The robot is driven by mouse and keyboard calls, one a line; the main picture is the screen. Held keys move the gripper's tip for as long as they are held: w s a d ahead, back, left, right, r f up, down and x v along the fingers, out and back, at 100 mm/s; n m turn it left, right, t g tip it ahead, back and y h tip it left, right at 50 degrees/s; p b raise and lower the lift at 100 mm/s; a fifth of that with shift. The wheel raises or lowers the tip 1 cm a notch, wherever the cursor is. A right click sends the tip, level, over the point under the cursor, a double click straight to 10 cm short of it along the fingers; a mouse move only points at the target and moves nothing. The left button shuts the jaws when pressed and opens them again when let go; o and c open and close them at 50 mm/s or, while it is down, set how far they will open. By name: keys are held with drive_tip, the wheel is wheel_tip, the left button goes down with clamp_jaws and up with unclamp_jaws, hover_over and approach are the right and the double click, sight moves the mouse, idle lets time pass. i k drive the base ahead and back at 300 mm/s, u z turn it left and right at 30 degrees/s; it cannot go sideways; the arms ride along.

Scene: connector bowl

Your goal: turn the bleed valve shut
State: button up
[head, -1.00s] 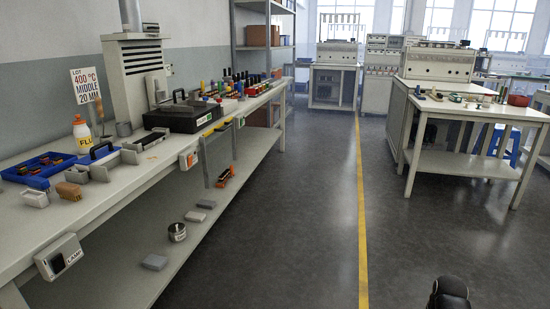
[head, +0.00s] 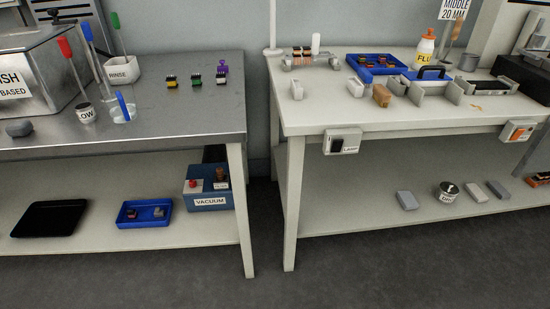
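A blue box labelled VACUUM (head: 208,202) stands on the lower shelf of the left table, at its right end. On its top sit a red knob on a pale base (head: 193,184) and a small dark-and-red fitting with a pale label (head: 221,180). Both are small, and I cannot tell which is the bleed valve or how it is turned. My gripper is not in view.
The left metal table (head: 190,120) carries a large steel tank (head: 45,75), cups and small connectors. A black tray (head: 50,219) and a blue tray (head: 144,223) share its lower shelf. A white bench (head: 300,120) stands to the right across a narrow gap. Floor in front is clear.

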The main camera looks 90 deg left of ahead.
sight(192, 183)
drive_tip(key=u, duration=4.95)
drive_tip(key=i, duration=0.1)
drive_tip(key=z, duration=3.3)
drive_tip(key=k, duration=0.2)
drive_tip(key=u, duration=2.4)
drive_tip(key=k, duration=0.25)
drive_tip(key=u, duration=1.45)
drive_tip(key=k, duration=0.6)
drive_tip(key=z, duration=0.4)
drive_tip(key=i, duration=1.65)
drive_tip(key=u, duration=0.35)
